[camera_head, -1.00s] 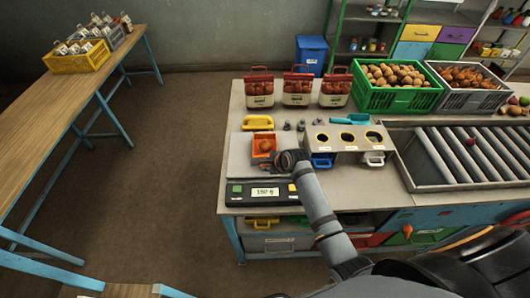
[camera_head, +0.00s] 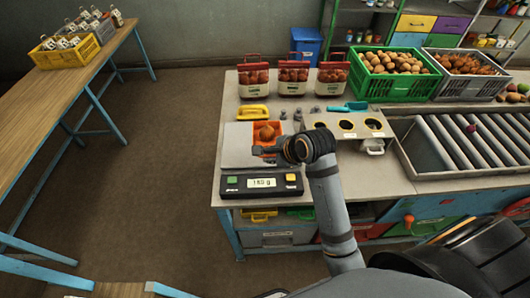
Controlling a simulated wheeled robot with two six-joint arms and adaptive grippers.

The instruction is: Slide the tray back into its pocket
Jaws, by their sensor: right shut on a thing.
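A small orange tray (camera_head: 281,140) with a round brown item (camera_head: 267,132) in it is at the scale's light plate (camera_head: 236,150). My right gripper (camera_head: 262,151) is shut on the tray at its near side; my wrist hides part of the grip. The beige stand (camera_head: 361,121) with round holes on top is right of the tray. A pale handle (camera_head: 374,148) shows at its front right. My arm hides the stand's front left. The left gripper is not in view.
The scale display (camera_head: 262,183) is in front of the tray. A yellow scoop (camera_head: 253,113) and small dark weights lie behind. Red-topped sacks (camera_head: 293,79), a green crate (camera_head: 388,85) and a grey crate (camera_head: 468,80) stand at the back. A roller conveyor (camera_head: 465,146) is at right.

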